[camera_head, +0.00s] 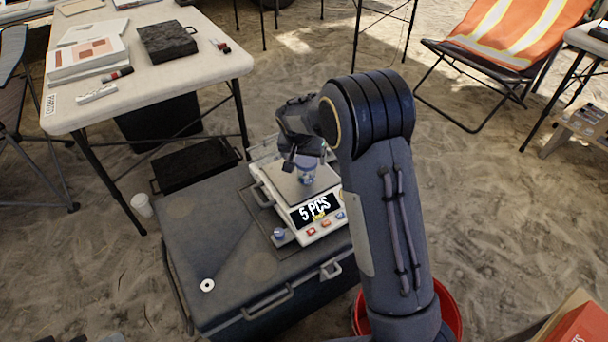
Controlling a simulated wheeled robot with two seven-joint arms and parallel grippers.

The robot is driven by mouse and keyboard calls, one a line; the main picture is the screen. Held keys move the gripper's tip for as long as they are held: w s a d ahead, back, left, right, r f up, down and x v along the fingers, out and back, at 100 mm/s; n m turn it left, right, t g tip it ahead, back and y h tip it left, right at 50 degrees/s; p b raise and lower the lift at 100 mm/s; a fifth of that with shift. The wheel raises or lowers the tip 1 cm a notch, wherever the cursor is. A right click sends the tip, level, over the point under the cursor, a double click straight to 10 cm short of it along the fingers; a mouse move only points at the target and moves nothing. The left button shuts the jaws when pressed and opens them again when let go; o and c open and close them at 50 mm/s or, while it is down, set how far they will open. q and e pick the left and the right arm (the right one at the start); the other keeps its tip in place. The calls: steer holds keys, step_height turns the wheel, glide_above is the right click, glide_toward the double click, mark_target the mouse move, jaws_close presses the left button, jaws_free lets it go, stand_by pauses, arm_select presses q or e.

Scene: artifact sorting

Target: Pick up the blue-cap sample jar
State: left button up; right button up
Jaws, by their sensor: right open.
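A small, clear-looking jar with blue on it (307,173) stands on the pan of a white scale (313,216), whose display reads "5 PCS". My right gripper (297,160) is open just above and beside this jar, and its dark fingers partly cover the jar's upper part. I cannot tell whether they touch it. A second small blue-topped item (279,235) is at the scale's front left corner; I cannot tell if it is a jar. My left gripper is not in view.
The scale rests on a large dark case (228,255), with a white ring (207,285) near its front left. A folding table (205,70) with boxes and markers stands at upper left. A red bucket (447,306) sits beside the case. An orange chair (520,35) is at upper right.

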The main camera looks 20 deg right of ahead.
mark_target(306, 160)
steer(key=x, duration=0.2)
steer(key=b+x, duration=0.1)
steer(key=x, duration=0.1)
steer(key=shift+d+f, duration=0.35)
steer(key=shift+c, duration=0.4)
steer(key=c, duration=1.1)
